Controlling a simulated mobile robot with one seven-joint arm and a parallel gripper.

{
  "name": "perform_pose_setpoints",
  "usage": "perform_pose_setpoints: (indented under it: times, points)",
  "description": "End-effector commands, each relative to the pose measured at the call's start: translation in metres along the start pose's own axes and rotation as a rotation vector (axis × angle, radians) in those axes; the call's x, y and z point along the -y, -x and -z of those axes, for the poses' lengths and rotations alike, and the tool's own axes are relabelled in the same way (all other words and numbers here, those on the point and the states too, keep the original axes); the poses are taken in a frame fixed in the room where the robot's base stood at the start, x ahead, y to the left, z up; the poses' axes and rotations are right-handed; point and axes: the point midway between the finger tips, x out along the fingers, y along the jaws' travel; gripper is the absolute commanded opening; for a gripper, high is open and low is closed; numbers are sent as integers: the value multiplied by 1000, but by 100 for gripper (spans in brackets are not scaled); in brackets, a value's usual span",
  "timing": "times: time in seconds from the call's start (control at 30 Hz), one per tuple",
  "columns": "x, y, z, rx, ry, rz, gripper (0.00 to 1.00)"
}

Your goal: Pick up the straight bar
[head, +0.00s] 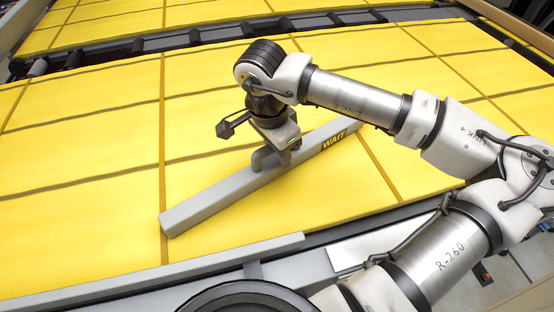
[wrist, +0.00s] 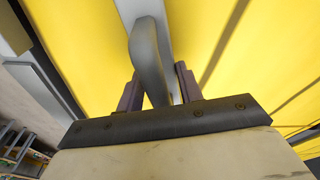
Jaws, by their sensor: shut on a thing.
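The straight bar (head: 210,199) is a long grey beam with a black and yellow "WAIT" label near its far right end. It lies at a slant across the yellow panelled surface (head: 80,190) in the head view. A curved grey handle (head: 264,157) rises from its middle. My gripper (head: 285,158) is over the bar's middle, at the handle. In the wrist view the fingers of my gripper (wrist: 158,93) stand on both sides of the handle (wrist: 150,60), shut on it. The bar (wrist: 150,10) runs away beyond it. I cannot tell whether the bar touches the surface.
A grey rail (head: 170,274) runs along the near edge of the yellow surface. A dark roller gap (head: 135,48) separates it from another yellow section behind. The yellow surface left of the bar is clear. My arm covers much of the right side.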

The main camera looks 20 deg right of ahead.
Motion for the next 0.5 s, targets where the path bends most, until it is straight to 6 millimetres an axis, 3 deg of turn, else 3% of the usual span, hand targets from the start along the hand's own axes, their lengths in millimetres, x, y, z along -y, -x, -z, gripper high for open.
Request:
perform_pose_setpoints:
  times: [0.27,0.5]
  points:
    - [1,13,3,-3,-2,3,16]
    - [1,59,10,-3,-2,4,16]
